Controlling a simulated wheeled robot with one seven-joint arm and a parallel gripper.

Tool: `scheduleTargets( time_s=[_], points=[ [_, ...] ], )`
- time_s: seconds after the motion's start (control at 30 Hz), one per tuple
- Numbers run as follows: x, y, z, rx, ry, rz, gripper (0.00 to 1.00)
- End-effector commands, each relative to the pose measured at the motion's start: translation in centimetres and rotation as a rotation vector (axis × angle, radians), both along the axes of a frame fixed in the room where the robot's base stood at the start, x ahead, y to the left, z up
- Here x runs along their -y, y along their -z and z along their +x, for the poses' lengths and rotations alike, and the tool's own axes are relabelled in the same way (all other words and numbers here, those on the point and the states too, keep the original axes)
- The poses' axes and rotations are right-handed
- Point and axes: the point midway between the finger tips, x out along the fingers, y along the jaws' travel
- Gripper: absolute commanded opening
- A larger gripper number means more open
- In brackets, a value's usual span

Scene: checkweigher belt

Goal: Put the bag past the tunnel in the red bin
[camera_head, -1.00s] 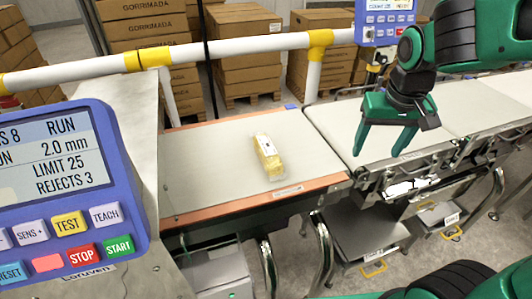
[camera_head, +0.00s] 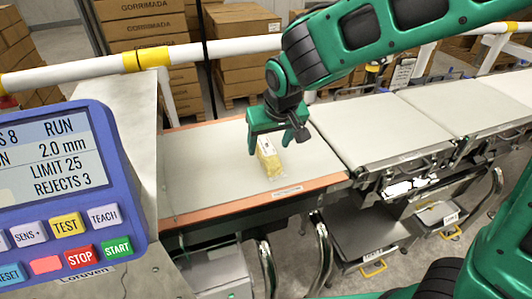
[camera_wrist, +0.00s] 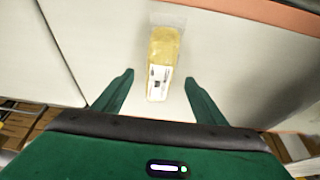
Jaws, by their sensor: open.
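The bag (camera_head: 268,162) is a small yellow pack with a white label and clear ends. It lies on the pale belt past the grey tunnel housing, near the belt's front edge. In the wrist view the bag (camera_wrist: 163,60) lies ahead of and partly between the two green fingers. In the wrist view my gripper (camera_wrist: 158,92) has a clear gap on both sides of the bag. I do not see the red bin.
A control panel (camera_head: 65,170) and the grey housing (camera_head: 120,130) stand at the left. A white rail (camera_head: 215,50) with yellow joints runs behind the belt (camera_head: 205,165). More belts (camera_head: 370,125) continue right. Stacked boxes (camera_head: 145,25) stand behind.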

Motion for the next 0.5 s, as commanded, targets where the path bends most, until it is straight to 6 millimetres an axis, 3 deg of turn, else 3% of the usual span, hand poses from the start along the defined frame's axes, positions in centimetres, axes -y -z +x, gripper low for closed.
scheduleTargets(
  time_s=[0.5],
  points=[
    [-0.5,4.8,2.0,-0.003,0.000,-0.002,0.65]
  ],
)
